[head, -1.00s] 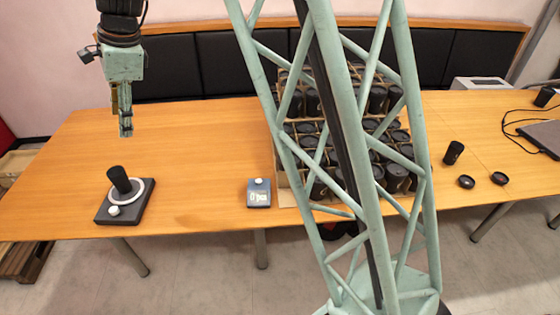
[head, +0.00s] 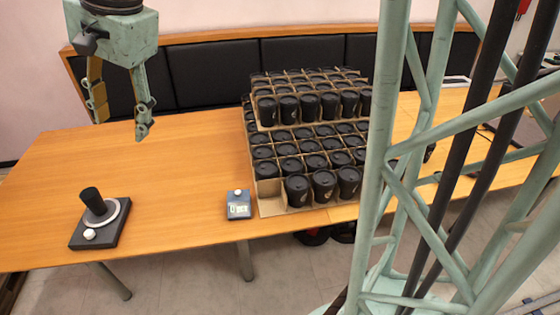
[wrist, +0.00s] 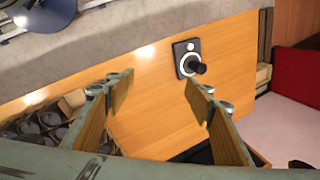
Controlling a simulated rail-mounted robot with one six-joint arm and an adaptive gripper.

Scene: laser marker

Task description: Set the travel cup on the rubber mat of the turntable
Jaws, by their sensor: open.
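The turntable (head: 118,234) is a dark square base with a pale ring and a white knob, near the left front of the wooden table. A black travel cup (head: 91,198) stands on it inside the ring. Its slight lean in the head view may be perspective. The mat under it is hidden. The wrist view also shows the turntable (wrist: 180,49) and the cup (wrist: 200,69). My gripper (head: 120,117) is open and empty, high above the table and apart from the cup. Its spread fingers also show in the wrist view (wrist: 160,78).
Stacked cardboard trays (head: 268,192) hold many black lidded cups in the middle. Black padded seat backs (head: 210,75) line the back.

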